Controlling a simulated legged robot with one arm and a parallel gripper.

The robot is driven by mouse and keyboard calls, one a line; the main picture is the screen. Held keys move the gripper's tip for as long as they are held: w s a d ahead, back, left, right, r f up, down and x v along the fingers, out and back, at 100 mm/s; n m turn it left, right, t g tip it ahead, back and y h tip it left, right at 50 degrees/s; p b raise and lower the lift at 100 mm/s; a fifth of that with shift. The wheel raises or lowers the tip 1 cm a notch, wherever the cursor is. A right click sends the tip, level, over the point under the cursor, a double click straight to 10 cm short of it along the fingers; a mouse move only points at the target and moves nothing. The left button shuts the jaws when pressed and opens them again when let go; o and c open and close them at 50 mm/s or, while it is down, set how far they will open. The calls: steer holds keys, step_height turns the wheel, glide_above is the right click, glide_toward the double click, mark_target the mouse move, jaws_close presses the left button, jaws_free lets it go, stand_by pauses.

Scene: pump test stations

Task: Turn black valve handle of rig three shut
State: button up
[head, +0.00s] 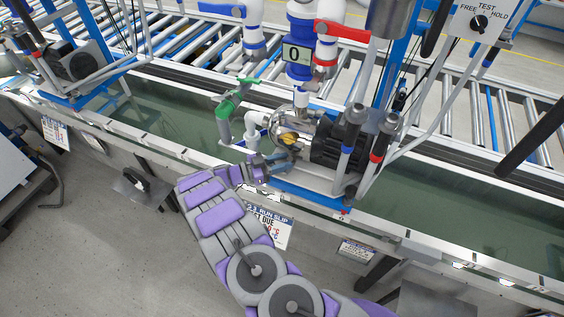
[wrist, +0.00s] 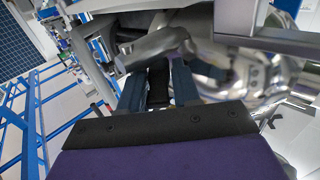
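The rig in the middle of the head view has a pump with a black motor (head: 338,146) and a shiny metal pump head (head: 300,122). My gripper (head: 284,160) is low at the front left of this pump, close to its pipework. In the wrist view its two blue-grey fingers (wrist: 158,88) stand apart, and a narrow black piece (wrist: 158,78) shows between them. I cannot tell whether this is the black valve handle or whether the fingers press on it. A grey metal part (wrist: 158,46) lies just beyond the fingertips. No black handle stands out clearly in the head view.
Nearby are a green valve handle (head: 238,96), a red handle (head: 342,31) and a blue handle (head: 225,9). A blue body marked 0 (head: 298,53) and a FREE/TEST/HOLD switch box (head: 482,17) are above. A roller conveyor (head: 500,118) runs behind; open floor (head: 95,225) lies in front.

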steer(key=shift+o, duration=1)
steer(key=shift+a+f, duration=0.15)
steer(key=shift+f, duration=0.15)
steer(key=shift+r, duration=0.35)
steer(key=shift+t, duration=0.3)
